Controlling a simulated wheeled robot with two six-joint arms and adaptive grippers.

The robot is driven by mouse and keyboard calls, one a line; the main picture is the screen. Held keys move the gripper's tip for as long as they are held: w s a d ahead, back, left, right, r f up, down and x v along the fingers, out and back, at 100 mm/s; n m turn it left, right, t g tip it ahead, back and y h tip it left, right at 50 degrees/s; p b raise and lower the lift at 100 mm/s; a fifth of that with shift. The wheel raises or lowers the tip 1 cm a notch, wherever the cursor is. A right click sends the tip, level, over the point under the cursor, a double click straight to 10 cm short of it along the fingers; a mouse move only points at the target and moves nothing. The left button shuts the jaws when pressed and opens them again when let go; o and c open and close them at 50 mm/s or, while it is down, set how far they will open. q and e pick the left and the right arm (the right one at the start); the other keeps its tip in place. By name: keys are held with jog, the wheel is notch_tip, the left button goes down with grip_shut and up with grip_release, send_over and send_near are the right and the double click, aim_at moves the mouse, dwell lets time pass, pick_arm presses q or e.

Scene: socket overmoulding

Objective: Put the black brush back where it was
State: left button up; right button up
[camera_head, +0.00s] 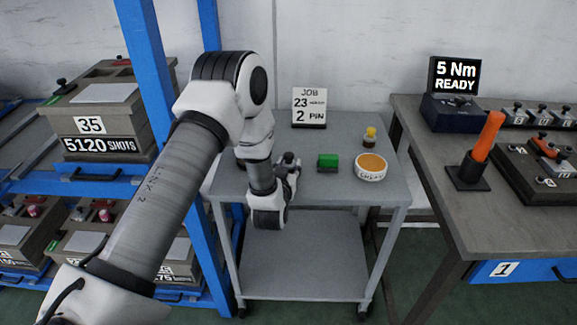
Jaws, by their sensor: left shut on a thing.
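My left gripper (287,170) is over the left part of the grey cart's top (315,205). It is shut on a dark thing (289,158) that fits the black brush. The wrist and fingers hide most of that thing, and I cannot tell whether it touches the cart top. My right gripper is not in view.
A blue rack post (155,95) stands left. The bench (440,215) at right holds an orange-handled tool (486,138). The cart's front right is clear.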

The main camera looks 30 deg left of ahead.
pick_arm(q)
jog(key=o, duration=1.2)
jog(key=shift+f, duration=0.1)
jog(key=shift+c, duration=0.2)
jog(key=shift+r, duration=0.35)
jog(key=f+v, duration=0.1)
jog(key=v, duration=1.1)
jog(key=s+d+f+m+g+h, duration=0.1)
jog(key=s+d+f+g+h, duration=0.2)
jog(key=s+f, duration=0.45)
jog(key=s+d+f+m+g+h, duration=0.1)
jog(key=s+d+f+g, duration=0.3)
jog(key=f, duration=0.6)
jog(key=s+d+f+m+g+h, duration=0.1)
jog(key=s+f+g, duration=0.2)
jog(key=s, duration=0.4)
jog(key=s+d+f+m+g+h, duration=0.1)
jog(key=s+f+g, duration=0.2)
jog(key=s+g, duration=0.2)
jog(key=s, duration=0.3)
jog(key=shift+d+b, duration=0.3)
jog(key=shift+d, duration=0.05)
